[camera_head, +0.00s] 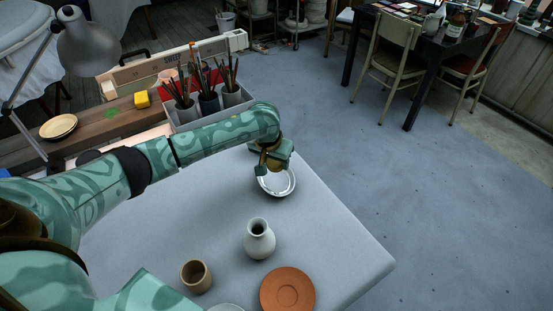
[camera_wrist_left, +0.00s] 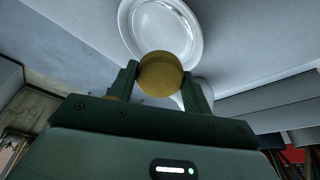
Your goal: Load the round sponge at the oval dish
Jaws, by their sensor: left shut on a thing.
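My left gripper (camera_head: 272,164) is shut on the round sponge, a tan ball (camera_wrist_left: 160,74) seen between its two fingers in the left wrist view. In the head view the gripper is at the far part of the grey table, over the white oval dish (camera_head: 288,186). The dish also shows in the left wrist view (camera_wrist_left: 140,14), just beyond the sponge. I cannot tell whether the sponge touches the dish. In the head view the gripper covers most of the sponge and part of the dish. My right gripper is not in view.
On the grey table (camera_head: 340,250) stand a pale vase (camera_head: 260,241), a tan cup (camera_head: 196,276) and a terracotta saucer (camera_head: 287,290). Brush pots in a grey box (camera_head: 208,110) stand beyond my left arm. The table's right side is clear.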

